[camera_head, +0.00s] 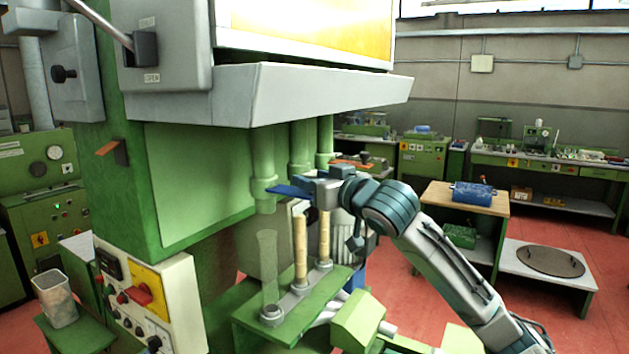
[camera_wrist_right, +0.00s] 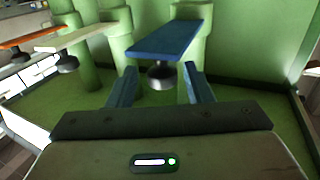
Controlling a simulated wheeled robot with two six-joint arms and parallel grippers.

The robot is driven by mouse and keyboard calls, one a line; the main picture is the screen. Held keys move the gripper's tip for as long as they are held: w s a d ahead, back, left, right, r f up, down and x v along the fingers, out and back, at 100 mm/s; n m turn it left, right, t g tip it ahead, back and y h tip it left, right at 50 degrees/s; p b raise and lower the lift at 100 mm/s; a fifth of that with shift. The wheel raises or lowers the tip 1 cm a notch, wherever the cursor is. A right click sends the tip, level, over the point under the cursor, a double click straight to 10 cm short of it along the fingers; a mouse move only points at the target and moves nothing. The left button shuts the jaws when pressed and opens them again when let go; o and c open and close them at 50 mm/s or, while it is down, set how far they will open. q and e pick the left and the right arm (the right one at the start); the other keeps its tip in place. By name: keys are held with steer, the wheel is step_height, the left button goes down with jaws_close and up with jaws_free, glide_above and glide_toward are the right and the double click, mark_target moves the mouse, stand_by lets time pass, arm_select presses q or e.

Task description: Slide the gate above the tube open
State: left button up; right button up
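A blue gate plate (camera_head: 287,191) sits at the lower part of the nearest green pipe (camera_head: 263,165); it also shows in the wrist view (camera_wrist_right: 165,40), with a dark round knob (camera_wrist_right: 161,76) under its near end. A clear tube (camera_head: 268,265) stands upright below, looking empty. Two tubes filled with tan corks (camera_head: 300,250) (camera_head: 324,232) stand beside it. My right gripper (camera_wrist_right: 160,70) is open, its blue fingers on either side of the knob with gaps visible. In the head view my right gripper (camera_head: 308,184) is at the blue gate's right end. My left gripper is not in view.
A white gate plate (camera_wrist_right: 75,38) and an orange one (camera_wrist_right: 28,37) lie left of the blue one in the wrist view. The machine's grey ledge (camera_head: 315,93) overhangs the pipes. A green base (camera_head: 243,327) carries the tubes. A control panel (camera_head: 150,295) stands left.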

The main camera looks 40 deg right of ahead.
steer(key=shift+s+f+b, duration=0.15)
steer(key=shift+s+b, duration=0.35)
steer(key=shift+b, duration=0.15)
steer(key=s+b, duration=0.9)
steer(key=b, duration=0.1)
steer(key=shift+s, duration=0.4)
